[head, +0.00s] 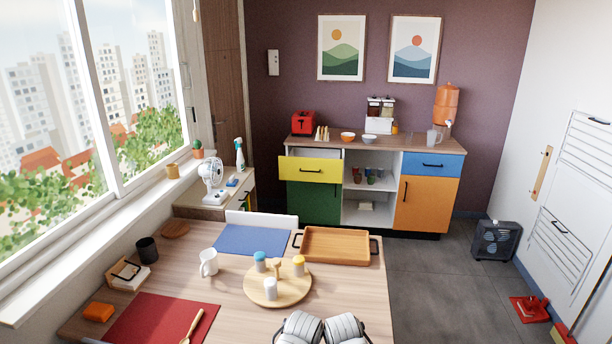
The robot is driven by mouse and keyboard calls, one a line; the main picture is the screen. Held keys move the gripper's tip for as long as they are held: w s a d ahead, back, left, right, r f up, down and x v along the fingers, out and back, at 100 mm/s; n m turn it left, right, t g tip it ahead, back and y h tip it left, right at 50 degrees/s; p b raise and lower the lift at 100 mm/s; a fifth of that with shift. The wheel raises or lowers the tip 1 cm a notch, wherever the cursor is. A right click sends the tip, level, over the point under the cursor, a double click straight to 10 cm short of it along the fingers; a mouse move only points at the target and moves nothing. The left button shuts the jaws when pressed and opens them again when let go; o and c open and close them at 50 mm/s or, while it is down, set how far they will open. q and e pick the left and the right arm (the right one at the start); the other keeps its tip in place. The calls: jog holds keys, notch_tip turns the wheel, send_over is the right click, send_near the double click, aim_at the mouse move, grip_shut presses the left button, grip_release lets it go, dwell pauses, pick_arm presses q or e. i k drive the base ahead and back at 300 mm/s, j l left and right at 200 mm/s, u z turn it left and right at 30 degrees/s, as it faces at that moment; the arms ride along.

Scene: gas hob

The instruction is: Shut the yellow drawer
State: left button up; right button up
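The yellow drawer (297,170) is at the upper left of the sideboard (385,147) against the back wall. It is pulled out, and its pale open inside shows behind the front panel. A dark bar handle sits on the yellow front. The drawer overhangs a green door (312,203) below it. Neither of my grippers can be made out in the head view.
A table (225,290) fills the near left, with a wooden tray (338,261), a round board with shakers, a mug and mats. Grey floor (430,295) is free to its right, leading toward the sideboard. A dark heater (495,240) and a red dustpan (528,310) stand at the right.

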aim_at(307, 164)
jog(key=z, duration=0.3)
jog(key=i+l+z, duration=0.15)
jog(key=l, duration=0.2)
jog(key=l+z, duration=0.1)
jog(key=l, duration=0.2)
jog(key=i+l+z, duration=0.15)
jog(key=l, duration=0.2)
jog(key=i+l+z, duration=0.45)
jog(key=i+l, duration=0.6)
jog(key=i+u, duration=0.35)
jog(key=i, duration=0.3)
jog(key=i+l+u, duration=0.15)
jog(key=i+u, duration=0.2)
jog(key=i, duration=0.25)
jog(key=i+u, duration=0.2)
jog(key=i, duration=0.75)
jog(key=i+u, duration=0.2)
jog(key=i, duration=0.75)
jog(key=i+u, duration=0.3)
jog(key=i, duration=0.15)
jog(key=i+l+u, duration=0.1)
jog(key=i+u, duration=0.25)
jog(key=i, duration=0.15)
jog(key=i+l+u, duration=0.3)
jog(key=i, duration=0.15)
jog(key=i+l+u, duration=0.3)
jog(key=i+j, duration=0.05)
jog(key=i, duration=0.1)
